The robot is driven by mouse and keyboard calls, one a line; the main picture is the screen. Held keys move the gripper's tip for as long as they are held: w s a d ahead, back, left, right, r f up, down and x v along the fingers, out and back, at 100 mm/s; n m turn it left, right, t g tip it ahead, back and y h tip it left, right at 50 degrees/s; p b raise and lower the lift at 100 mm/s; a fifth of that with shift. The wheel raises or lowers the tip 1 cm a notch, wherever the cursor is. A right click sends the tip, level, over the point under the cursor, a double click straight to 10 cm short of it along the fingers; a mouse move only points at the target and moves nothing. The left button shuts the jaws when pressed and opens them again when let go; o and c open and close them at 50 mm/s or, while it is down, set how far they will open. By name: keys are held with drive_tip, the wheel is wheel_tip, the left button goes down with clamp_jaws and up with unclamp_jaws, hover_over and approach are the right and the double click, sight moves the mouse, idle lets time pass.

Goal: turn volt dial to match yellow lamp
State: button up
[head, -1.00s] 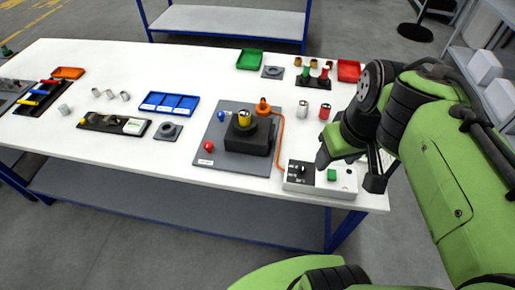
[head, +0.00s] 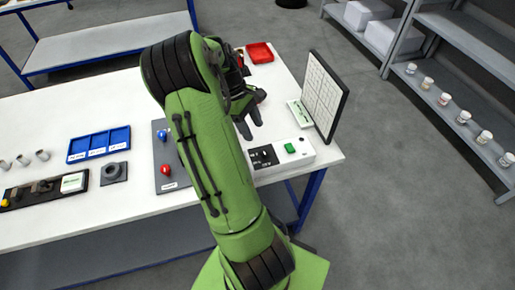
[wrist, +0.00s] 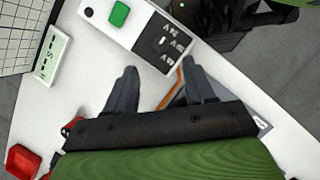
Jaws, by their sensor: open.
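A white control box (head: 300,160) lies at the table's front right corner. Its black panel (head: 263,157) carries a dial, small and hard to read; the panel also shows in the wrist view (wrist: 166,42) with white markings. A green button (head: 290,148) sits beside the panel. My gripper (head: 250,117) is behind the box in the head view, above the table. In the wrist view its fingers (wrist: 161,84) are apart and empty, pointing toward the box without touching it.
A gridded board (head: 326,95) stands behind the box, with a small white sign (head: 300,113) beside it. A red tray (head: 259,53) is at the back. A grey plate (head: 168,180) with blue and red knobs is left of my arm. Shelves stand at right.

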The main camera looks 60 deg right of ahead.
sight(264, 151)
drive_tip(key=b+x, duration=0.1)
drive_tip(key=x, duration=0.7)
drive_tip(key=shift+s+f, duration=0.1)
drive_tip(key=shift+f, duration=0.3)
clamp_jaws()
drive_tip(key=shift+m, duration=0.3)
drive_tip(key=m, duration=0.2)
drive_tip(key=m+y, duration=0.2)
drive_tip(key=m, duration=0.1)
drive_tip(key=shift+s+d+m+t, duration=0.1)
drive_tip(key=shift+d+m+t, duration=0.2)
drive_tip(key=shift+t, duration=0.1)
drive_tip(key=m+y, duration=0.1)
drive_tip(key=m, duration=0.1)
drive_tip(key=m+t+p, duration=0.1)
drive_tip(key=m, duration=0.2)
drive_tip(key=shift+s+d+y, duration=0.1)
drive_tip(key=shift+y, duration=0.3)
drive_tip(key=shift+m+t, duration=0.3)
drive_tip(key=shift+m, duration=0.1)
unclamp_jaws()
